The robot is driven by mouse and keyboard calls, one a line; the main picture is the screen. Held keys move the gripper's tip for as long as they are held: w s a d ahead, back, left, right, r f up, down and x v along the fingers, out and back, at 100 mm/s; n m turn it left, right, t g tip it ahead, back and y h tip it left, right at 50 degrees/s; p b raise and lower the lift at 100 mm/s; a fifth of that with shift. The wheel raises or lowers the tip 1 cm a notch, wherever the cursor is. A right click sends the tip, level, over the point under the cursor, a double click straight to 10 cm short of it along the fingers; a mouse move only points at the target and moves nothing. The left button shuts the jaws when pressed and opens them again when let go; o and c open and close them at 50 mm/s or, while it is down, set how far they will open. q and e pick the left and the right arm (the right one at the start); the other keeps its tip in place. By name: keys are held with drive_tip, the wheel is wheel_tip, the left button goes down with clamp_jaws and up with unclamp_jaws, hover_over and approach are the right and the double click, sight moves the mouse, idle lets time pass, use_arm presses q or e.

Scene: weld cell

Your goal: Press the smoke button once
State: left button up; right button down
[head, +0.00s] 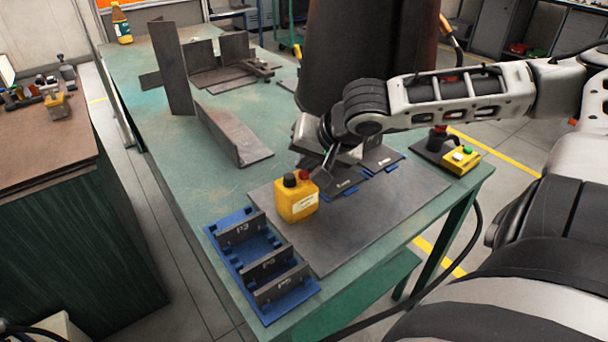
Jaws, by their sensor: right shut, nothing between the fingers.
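A yellow box (297,203) with a black knob and a red knob on top stands upright on the dark plate of the green table. Another yellow box (461,160) with a green and a white button sits at the table's right edge. I cannot read which one carries the smoke button. My right gripper (327,165) is shut and empty. It points down just right of the first box's red knob, above the plate; whether it touches anything is unclear. My left gripper is not in view.
A blue rack (243,280) with upright labelled plates stands at the front left of the table. Dark labelled plates (342,184) lie by my right gripper. Steel angle pieces (233,135) stand behind. A large dark cylinder (365,50) rises at the back.

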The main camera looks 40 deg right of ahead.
sight(306, 175)
drive_tip(key=shift+f+b, duration=0.5)
drive_tip(key=shift+f, duration=0.05)
idle(0.7)
drive_tip(key=shift+r, duration=0.15)
drive_tip(key=shift+r+p, duration=0.8)
drive_tip(key=shift+p, duration=0.1)
drive_tip(key=shift+r, duration=0.15)
wheel_tip(306, 175, up, 5)
drive_tip(key=p, duration=0.4)
drive_tip(key=shift+p, duration=0.4)
drive_tip(key=shift+f, duration=0.2)
